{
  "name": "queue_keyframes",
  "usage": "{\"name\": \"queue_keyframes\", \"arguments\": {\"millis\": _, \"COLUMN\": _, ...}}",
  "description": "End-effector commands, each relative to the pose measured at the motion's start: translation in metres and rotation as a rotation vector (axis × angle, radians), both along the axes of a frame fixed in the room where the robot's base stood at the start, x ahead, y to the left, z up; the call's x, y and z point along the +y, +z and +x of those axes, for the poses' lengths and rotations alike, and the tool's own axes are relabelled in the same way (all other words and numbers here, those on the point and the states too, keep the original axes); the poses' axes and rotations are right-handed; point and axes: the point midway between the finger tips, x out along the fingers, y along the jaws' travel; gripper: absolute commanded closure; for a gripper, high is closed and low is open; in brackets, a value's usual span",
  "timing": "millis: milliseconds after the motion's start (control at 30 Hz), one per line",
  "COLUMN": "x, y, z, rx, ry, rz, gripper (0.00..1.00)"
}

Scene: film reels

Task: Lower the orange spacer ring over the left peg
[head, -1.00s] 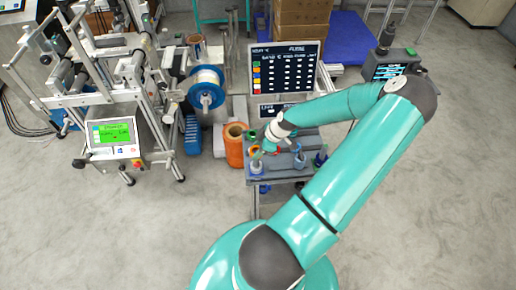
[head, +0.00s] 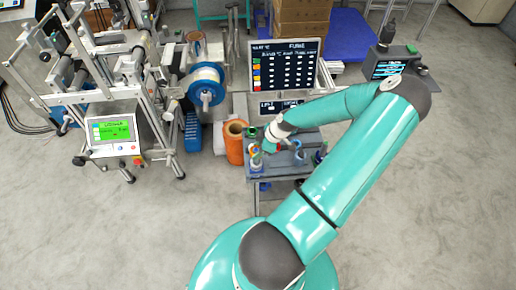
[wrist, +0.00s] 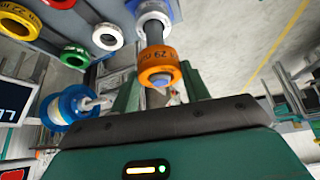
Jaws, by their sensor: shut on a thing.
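The orange spacer ring (wrist: 160,66) is between the two fingers of my gripper (wrist: 161,88) in the wrist view, and the gripper is shut on it. A blue-and-white ring (wrist: 152,10) sits lower on the same peg, apart from the orange ring. In the head view my gripper (head: 267,147) is over the bench's left side; the ring is too small there to judge closely.
Other pegs stand on the bench (head: 283,170). A blue reel (head: 205,88) and an orange roll (head: 234,142) are to the left.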

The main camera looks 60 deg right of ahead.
Motion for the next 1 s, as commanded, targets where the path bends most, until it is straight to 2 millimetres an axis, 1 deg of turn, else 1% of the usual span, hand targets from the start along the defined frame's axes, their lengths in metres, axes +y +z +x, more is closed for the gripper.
{"name": "queue_keyframes", "arguments": {"millis": 267, "x": 0.000, "y": -0.002, "z": 0.000, "rx": 0.000, "ry": 0.000, "rz": 0.000, "gripper": 0.78}}
{"name": "queue_keyframes", "arguments": {"millis": 1000, "x": 0.000, "y": -0.022, "z": 0.000, "rx": 0.000, "ry": 0.000, "rz": 0.000, "gripper": 0.78}}
